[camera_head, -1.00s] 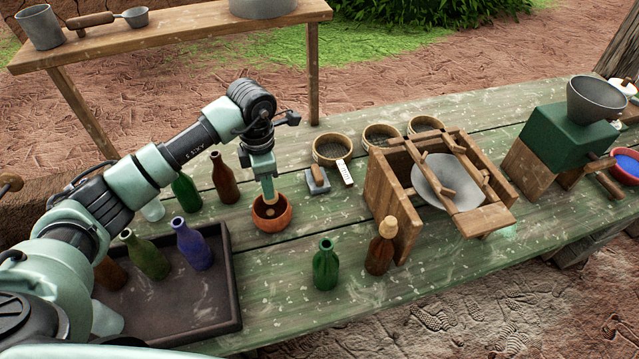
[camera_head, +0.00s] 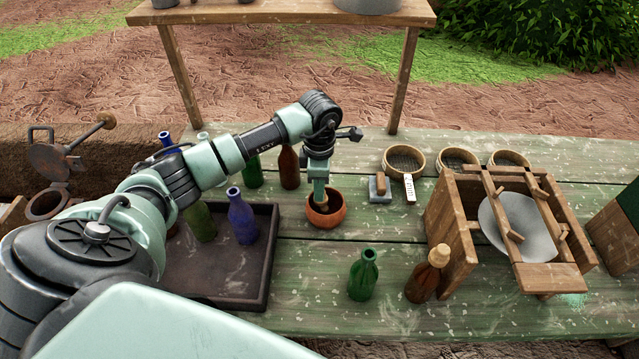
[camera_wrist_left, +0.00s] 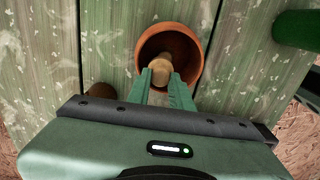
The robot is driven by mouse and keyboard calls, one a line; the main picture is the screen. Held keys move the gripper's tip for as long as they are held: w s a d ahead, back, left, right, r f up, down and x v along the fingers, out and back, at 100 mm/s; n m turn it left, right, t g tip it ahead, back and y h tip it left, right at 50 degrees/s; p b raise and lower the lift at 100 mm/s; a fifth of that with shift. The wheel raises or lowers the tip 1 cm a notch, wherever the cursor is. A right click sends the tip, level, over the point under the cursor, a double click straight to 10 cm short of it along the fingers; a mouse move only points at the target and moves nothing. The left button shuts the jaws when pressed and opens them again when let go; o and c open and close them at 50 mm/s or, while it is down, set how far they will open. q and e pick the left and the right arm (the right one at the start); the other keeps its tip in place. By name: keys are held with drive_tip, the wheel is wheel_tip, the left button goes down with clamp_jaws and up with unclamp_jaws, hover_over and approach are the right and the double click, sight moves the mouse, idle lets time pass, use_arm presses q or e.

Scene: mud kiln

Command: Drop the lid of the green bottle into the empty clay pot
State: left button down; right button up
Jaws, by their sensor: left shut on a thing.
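The clay pot (camera_head: 336,214) is a small orange-brown bowl on the green table, beside the dark tray. My left gripper (camera_head: 320,198) reaches down at its mouth. In the left wrist view, its fingers (camera_wrist_left: 162,80) are shut on a tan cork lid (camera_wrist_left: 160,66), which is over the opening of the clay pot (camera_wrist_left: 205,45). No other contents show in the visible part of the pot. The green bottle (camera_head: 363,277) stands upright and uncapped at the front of the table. My right gripper is not in view.
A corked brown bottle (camera_head: 428,275) stands right of the green one. The dark tray (camera_head: 262,285) holds bottles, including a blue one (camera_head: 242,216). Behind the pot stands a brown bottle (camera_head: 289,167). A wooden frame with a bowl (camera_head: 450,240) stands to the right.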

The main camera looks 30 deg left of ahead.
use_arm(q)
drive_tip(key=c, duration=1.2)
unclamp_jaws()
drive_tip(key=shift+r, duration=0.15)
wheel_tip(320, 180, up, 8)
drive_tip(key=shift+f+b, duration=0.2)
drive_tip(key=shift+b, duration=0.8)
